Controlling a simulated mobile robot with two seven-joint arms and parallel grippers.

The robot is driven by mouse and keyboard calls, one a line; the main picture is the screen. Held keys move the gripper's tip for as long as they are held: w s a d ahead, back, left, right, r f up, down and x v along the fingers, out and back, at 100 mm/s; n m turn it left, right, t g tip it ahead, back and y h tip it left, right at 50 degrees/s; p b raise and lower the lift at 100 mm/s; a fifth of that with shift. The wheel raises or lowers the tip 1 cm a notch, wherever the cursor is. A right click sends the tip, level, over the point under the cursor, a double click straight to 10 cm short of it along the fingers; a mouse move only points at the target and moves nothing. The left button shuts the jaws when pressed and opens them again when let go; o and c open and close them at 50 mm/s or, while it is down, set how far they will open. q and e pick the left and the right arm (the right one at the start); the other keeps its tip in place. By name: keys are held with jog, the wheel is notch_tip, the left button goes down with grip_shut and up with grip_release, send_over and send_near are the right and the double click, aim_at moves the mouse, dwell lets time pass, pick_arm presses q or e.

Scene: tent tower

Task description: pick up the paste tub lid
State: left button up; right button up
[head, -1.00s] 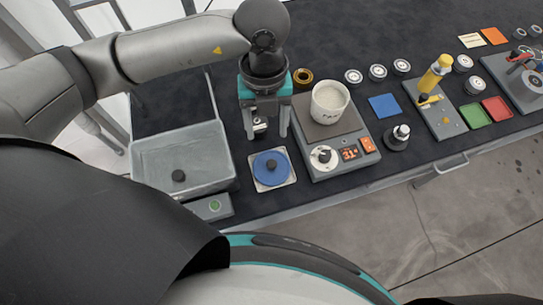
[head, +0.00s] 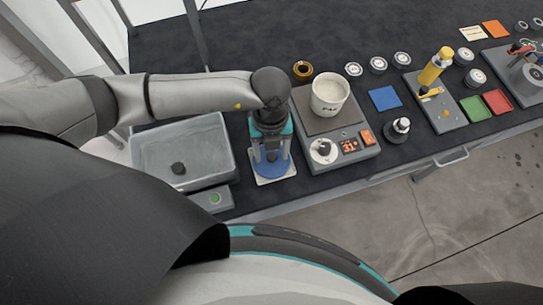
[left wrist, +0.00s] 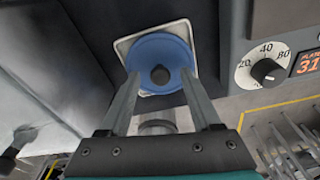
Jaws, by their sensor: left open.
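The paste tub lid, a blue disc with a dark central knob, lies on a pale square pad (left wrist: 125,45). The lid (left wrist: 160,50) is plain in the left wrist view; in the head view the lid (head: 270,170) is partly hidden by my gripper. My left gripper (head: 269,158) is open and points down over the lid. In the left wrist view my left gripper (left wrist: 160,85) has its two fingers apart, with the knob between them in the picture. I cannot tell whether they touch the lid. My right gripper is not in view.
A grey hot plate (head: 358,158) carrying a white tub (head: 329,98) stands just right of the lid. A grey open bin (head: 180,150) is close on the left. A small box with a green button (head: 214,199) sits in front of the bin.

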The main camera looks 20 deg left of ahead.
pick_arm(q)
grip_shut()
dwell(0.5)
